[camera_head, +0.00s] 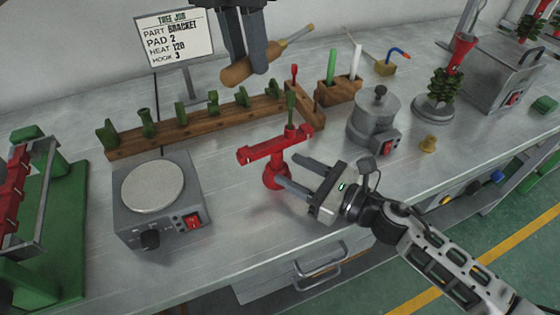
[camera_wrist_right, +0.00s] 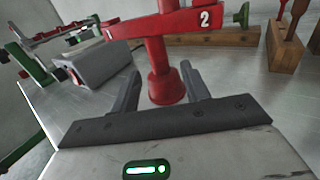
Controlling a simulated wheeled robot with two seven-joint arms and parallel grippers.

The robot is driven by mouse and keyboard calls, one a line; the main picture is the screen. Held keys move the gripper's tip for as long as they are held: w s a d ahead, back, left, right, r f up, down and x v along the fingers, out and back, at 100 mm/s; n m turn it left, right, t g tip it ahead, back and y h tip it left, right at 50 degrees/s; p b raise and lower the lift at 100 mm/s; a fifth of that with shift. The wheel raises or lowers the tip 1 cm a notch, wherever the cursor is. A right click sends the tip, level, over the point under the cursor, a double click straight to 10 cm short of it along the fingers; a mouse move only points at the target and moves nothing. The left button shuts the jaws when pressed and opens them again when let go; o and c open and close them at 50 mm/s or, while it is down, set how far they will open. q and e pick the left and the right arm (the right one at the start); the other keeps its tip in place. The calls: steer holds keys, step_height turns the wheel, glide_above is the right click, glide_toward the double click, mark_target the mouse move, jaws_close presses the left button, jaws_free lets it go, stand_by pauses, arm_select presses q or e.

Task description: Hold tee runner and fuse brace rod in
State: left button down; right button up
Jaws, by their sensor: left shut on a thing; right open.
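The red tee runner (camera_head: 264,149) stands upright on the bench, its crossbar on a stem and round foot. In the right wrist view the tee runner (camera_wrist_right: 165,25) shows marks 1 and 2. My right gripper (camera_head: 287,170) is open, low at the tee; in its wrist view its fingers (camera_wrist_right: 160,70) lie either side of the foot, and contact cannot be told. My left gripper (camera_head: 252,70) is shut on a wooden-handled tool (camera_head: 237,73) with a thin shaft, above the bench.
A wooden rack (camera_head: 165,140) with several green pieces lies behind the tee. A hot plate (camera_head: 152,187) is at left, a grey pot (camera_head: 375,118) at right. A wooden block (camera_head: 338,92) holds green and white sticks. A job sign (camera_head: 175,38) stands behind.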

mark_target(282, 165)
steer(key=shift+x, duration=2.35)
jaws_close()
arm_select(q)
steer(key=s+d+f+n+g, duration=0.2)
steer(key=s+f+n, duration=0.15)
steer(key=s, duration=0.35)
steer(key=s+d+f+n+g, duration=0.1)
steer(key=s+d+f+n, duration=0.25)
steer(key=s, duration=0.35)
steer(key=shift+w+a+f, duration=0.1)
steer(key=shift+w+f, duration=0.3)
steer(key=shift+w, duration=0.35)
steer(key=shift+w+a+f, duration=0.15)
steer(key=shift+w+f, duration=0.25)
steer(key=shift+w, duration=0.4)
steer(key=shift+w+a+f, duration=0.1)
steer(key=shift+w+f, duration=0.3)
steer(key=shift+w, duration=0.35)
